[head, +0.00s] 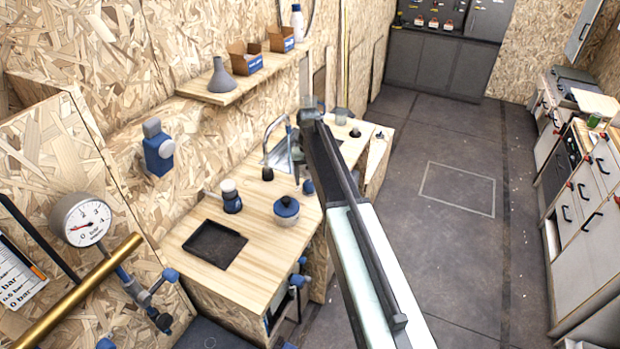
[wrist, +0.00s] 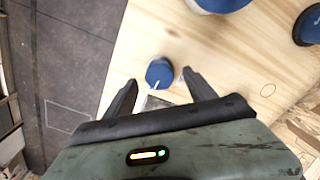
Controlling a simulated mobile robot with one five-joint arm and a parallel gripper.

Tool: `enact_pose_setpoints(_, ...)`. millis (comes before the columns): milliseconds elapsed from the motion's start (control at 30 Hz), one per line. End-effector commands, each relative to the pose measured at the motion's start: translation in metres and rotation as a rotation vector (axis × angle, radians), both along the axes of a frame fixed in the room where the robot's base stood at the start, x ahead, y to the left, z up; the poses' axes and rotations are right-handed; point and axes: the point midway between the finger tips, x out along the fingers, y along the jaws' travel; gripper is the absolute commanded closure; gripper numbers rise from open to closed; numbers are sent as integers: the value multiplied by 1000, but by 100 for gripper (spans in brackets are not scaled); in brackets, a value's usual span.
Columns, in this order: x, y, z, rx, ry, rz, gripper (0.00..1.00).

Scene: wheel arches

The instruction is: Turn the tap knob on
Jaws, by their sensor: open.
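The tap knob is a small round blue knob with a white pointer line, seen in the wrist view (wrist: 160,72) on the light wooden worktop. It also shows in the head view (head: 308,187), near the worktop's edge by the sink. My gripper (wrist: 159,82) is open, with its two dark fingers on either side of the knob in the wrist view. The knob appears in the gap at the fingertips; I cannot tell how far below them it is. No touch is visible. The curved metal tap (head: 274,127) stands over the sink, partly hidden by my arm.
A wall shelf (head: 235,90) holds a grey funnel-shaped object and boxes. The floor (head: 455,150) to the right is clear.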

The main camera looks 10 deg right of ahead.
Motion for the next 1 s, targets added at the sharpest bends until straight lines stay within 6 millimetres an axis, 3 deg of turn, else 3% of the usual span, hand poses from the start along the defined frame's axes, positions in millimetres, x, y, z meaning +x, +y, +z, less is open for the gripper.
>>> enact_pose_setpoints(33,0,0,19,0,0,0,36)
enact_pose_setpoints(100,0,0,32,0,-1,0,36)
enact_pose_setpoints(300,-1,0,58,1,-1,0,36)
enact_pose_setpoints(633,-1,0,55,1,-1,0,36)
enact_pose_setpoints(733,-2,-2,43,1,-1,-3,36)
enact_pose_setpoints(867,-44,-6,31,1,-1,-7,36)
enact_pose_setpoints(1000,-106,-9,18,0,-1,-12,36)
